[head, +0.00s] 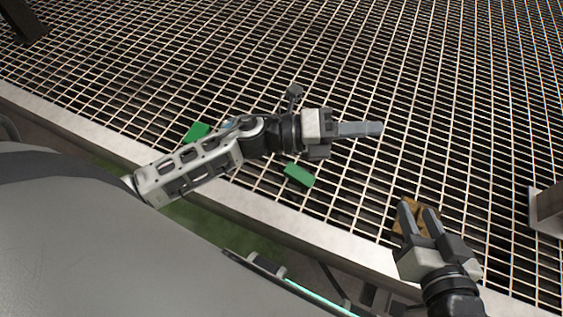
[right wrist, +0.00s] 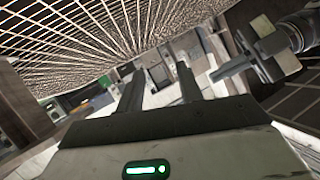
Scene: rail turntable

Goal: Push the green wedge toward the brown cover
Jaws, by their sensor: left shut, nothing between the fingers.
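Two green pieces lie on the metal grating in the head view: one (head: 298,175) just below my left gripper's wrist, the other (head: 196,132) behind my left forearm, partly hidden. I cannot tell which is the wedge. A brown piece (head: 411,214), likely the brown cover, lies at the lower right, partly hidden by my right gripper. My left gripper (head: 375,129) is shut and empty, pointing right above the grating. My right gripper (head: 416,212) is open, its fingers apart over the brown piece; its fingers also show in the right wrist view (right wrist: 160,88).
The grating (head: 470,90) fills most of the head view and is mostly bare. A pale metal edge (head: 290,228) runs along its near side. A grey block (head: 548,208) stands at the right edge, and a dark bar (head: 22,22) at the top left.

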